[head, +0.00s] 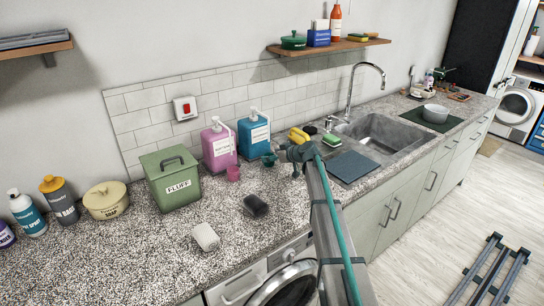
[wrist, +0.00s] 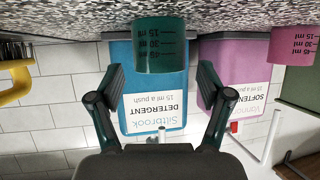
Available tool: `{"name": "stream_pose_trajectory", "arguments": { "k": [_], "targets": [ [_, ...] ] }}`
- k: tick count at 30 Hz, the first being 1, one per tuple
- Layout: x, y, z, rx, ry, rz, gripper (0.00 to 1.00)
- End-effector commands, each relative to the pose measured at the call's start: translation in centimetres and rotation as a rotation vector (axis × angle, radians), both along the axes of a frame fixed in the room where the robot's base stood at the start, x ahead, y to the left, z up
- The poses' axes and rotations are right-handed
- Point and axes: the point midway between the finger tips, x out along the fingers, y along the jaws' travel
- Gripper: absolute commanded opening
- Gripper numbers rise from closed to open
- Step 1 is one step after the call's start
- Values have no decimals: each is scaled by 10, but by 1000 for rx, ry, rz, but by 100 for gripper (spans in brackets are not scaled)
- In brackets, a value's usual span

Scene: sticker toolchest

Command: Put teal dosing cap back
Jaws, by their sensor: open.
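The teal dosing cap (head: 269,159) stands on the counter in front of the blue detergent bottle (head: 254,137). In the wrist view, which is upside down, the teal cap (wrist: 160,45) shows measuring marks. It stands before the blue bottle (wrist: 150,85), whose label reads Siltbrook Detergent. My gripper (head: 284,156) is low over the counter, just right of the cap in the head view. In the wrist view my gripper (wrist: 160,72) is open, its fingers spread to either side of the cap's line and apart from it. Nothing is held.
A pink softener bottle (head: 219,146) with a pink cup (head: 233,173) stands left of the blue bottle. The green FLUFF bin (head: 172,180) is further left.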

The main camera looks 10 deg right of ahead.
Motion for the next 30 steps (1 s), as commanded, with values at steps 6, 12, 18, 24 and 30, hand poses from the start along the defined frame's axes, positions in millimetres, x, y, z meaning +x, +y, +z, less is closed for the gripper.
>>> {"name": "stream_pose_trajectory", "arguments": {
  "k": [6,12,18,24,30],
  "targets": [
    [-27,-19,13,0,-1,-2,78],
    [-56,-41,31,-1,-2,-1,78],
    [-76,-58,45,0,0,-1,78],
    [-85,-66,52,0,0,0,78],
    [-86,-67,53,0,0,0,78]
  ]
}}
